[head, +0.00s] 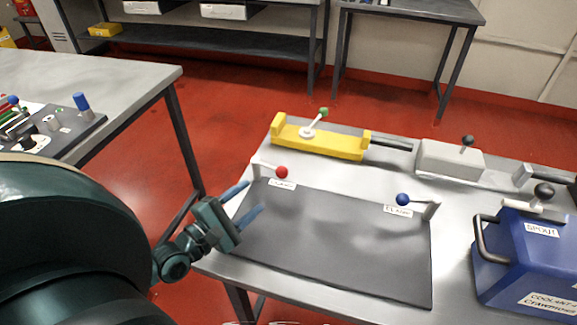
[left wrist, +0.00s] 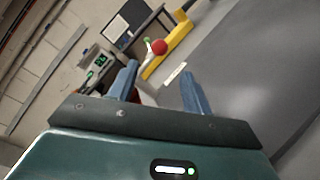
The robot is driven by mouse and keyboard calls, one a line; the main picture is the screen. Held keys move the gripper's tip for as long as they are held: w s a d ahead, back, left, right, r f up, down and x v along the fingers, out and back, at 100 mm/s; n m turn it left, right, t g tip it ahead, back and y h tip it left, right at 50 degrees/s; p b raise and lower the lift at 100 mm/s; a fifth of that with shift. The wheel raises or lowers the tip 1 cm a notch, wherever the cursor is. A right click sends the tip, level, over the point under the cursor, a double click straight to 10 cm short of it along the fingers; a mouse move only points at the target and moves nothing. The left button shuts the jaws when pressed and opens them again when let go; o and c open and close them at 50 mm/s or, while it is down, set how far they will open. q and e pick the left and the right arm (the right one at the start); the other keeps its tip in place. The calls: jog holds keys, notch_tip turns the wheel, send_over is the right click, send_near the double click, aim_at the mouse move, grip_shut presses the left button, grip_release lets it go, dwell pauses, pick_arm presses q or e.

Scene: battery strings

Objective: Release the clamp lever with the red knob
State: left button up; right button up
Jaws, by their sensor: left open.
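The red knob (head: 282,172) sits on the end of a pale clamp lever (head: 262,167) at the back left corner of the dark mat (head: 330,245). A white label (head: 282,184) reading CLAMP lies just in front of it. My left gripper (head: 250,202) is open and empty over the mat's left edge, in front of the knob and apart from it. In the left wrist view the red knob (left wrist: 159,47) shows beyond the gap between the two blue fingers (left wrist: 158,85). The lever's base is partly hidden there. My right gripper is not in view.
A second clamp with a blue knob (head: 403,199) stands at the mat's right. A yellow fixture with a green knob (head: 320,138) and a grey block with a black knob (head: 450,158) stand behind. A blue coolant box (head: 530,262) is at right.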

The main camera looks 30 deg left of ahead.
aim_at(278, 175)
pick_arm(q)
jog(key=w, duration=0.4)
jog(key=w+d, duration=0.1)
jog(key=w, duration=0.3)
jog(key=w+d, duration=0.1)
jog(key=w, duration=0.3)
jog(key=shift+d+p, duration=0.1)
jog(key=shift+p, duration=0.3)
jog(key=shift+c, duration=0.6)
jog(key=shift+s, duration=0.1)
grip_shut()
